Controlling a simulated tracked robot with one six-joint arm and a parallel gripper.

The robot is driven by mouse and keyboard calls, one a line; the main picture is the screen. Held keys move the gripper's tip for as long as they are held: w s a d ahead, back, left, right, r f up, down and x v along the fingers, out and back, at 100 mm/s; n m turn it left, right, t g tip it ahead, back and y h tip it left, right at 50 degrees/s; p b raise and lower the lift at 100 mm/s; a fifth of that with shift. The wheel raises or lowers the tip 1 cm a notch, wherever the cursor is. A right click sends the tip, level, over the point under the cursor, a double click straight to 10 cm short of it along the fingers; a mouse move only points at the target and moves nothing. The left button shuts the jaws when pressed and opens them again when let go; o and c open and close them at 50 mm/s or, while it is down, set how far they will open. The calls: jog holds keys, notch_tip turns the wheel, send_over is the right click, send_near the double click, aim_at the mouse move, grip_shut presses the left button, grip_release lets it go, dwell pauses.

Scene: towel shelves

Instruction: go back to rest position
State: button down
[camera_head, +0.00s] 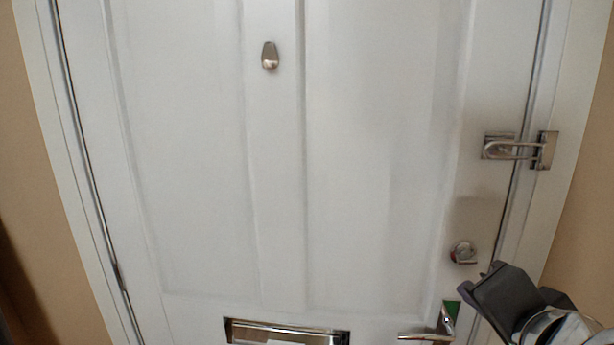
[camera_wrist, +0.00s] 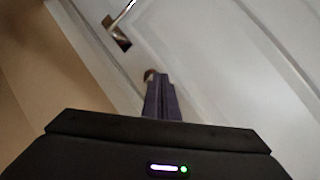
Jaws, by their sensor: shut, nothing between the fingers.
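My gripper (camera_head: 490,270) is at the lower right in the head view, in front of the white door (camera_head: 375,130). It is close to the round lock knob (camera_head: 463,252) and above and to the right of the lever handle (camera_head: 430,335). In the wrist view my gripper (camera_wrist: 162,80) shows its dark fingers together with nothing between them. A small metal knob (camera_wrist: 149,74) shows beside the fingertips; I cannot tell if they touch it. My arm runs off at the lower right corner of the head view.
The door is closed in its frame, with a metal swing latch (camera_head: 515,150) at the upper right, a small fitting (camera_head: 270,56) near the top, and a letter slot (camera_head: 285,333) at the bottom. Beige wall (camera_head: 590,200) lies to the right. No shelves or towels show.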

jog(key=s+a+f+n+g, duration=0.1)
jog(key=a+f+n+g, duration=0.2)
jog(key=f, duration=0.6)
jog(key=s+a+f+n+g+y, duration=0.1)
jog(key=a+f+n+g, duration=0.3)
jog(key=f+n, duration=0.4)
jog(key=shift+s+a+f+n, duration=0.3)
jog(key=shift+s+a+f, duration=0.05)
jog(key=shift+s+a, duration=0.25)
jog(key=c, duration=2.5)
grip_release()
